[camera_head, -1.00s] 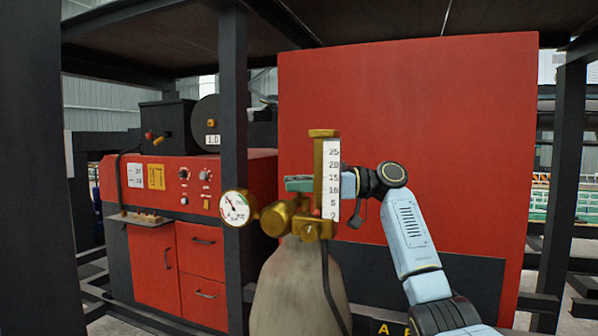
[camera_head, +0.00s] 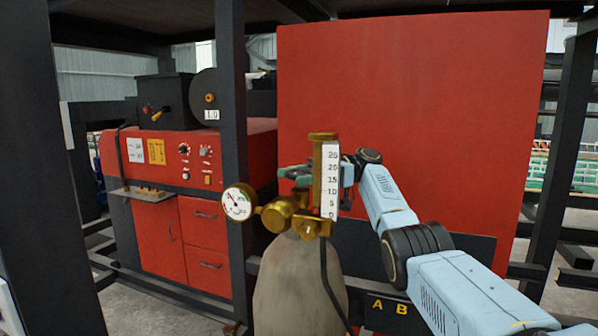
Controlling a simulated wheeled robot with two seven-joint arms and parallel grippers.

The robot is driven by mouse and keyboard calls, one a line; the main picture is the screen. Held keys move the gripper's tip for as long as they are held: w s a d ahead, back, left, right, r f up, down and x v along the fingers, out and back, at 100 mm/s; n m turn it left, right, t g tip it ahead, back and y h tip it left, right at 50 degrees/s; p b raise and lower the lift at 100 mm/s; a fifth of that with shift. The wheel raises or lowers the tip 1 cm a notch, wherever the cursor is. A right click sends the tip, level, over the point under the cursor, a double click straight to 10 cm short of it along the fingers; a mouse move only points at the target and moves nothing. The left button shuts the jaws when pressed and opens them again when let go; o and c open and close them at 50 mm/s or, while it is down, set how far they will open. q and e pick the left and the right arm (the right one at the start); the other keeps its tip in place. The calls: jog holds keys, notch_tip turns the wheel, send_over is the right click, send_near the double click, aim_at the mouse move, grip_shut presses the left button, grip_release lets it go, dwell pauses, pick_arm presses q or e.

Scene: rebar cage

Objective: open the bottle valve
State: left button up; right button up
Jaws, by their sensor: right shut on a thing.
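A grey gas bottle (camera_head: 299,285) stands upright in front of me with a brass valve and regulator (camera_head: 281,214) on top. A round white pressure gauge (camera_head: 238,203) sits at its left, and an upright flow scale (camera_head: 330,181) with numbers rises at its right. A green handle-like part (camera_head: 296,173) shows left of the flow tube at about mid height. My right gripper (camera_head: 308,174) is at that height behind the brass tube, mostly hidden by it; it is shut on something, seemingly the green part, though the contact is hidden. My left gripper is not in view.
A large red panel (camera_head: 410,110) stands behind the bottle. A red welding machine (camera_head: 190,200) with knobs and drawers is at the left, behind a dark post (camera_head: 233,120). A dark hose (camera_head: 330,285) hangs down the bottle's right side.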

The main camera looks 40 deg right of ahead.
aim_at(299, 172)
dwell(0.4)
jog(key=o, duration=1)
jog(key=shift+c, duration=0.2)
notch_tip(299, 172, up, 6)
jog(key=shift+f, duration=0.1)
notch_tip(299, 172, up, 3)
jog(key=shift+p, duration=0.65)
jog(key=shift+r+p, duration=0.4)
jog(key=shift+r, duration=0.25)
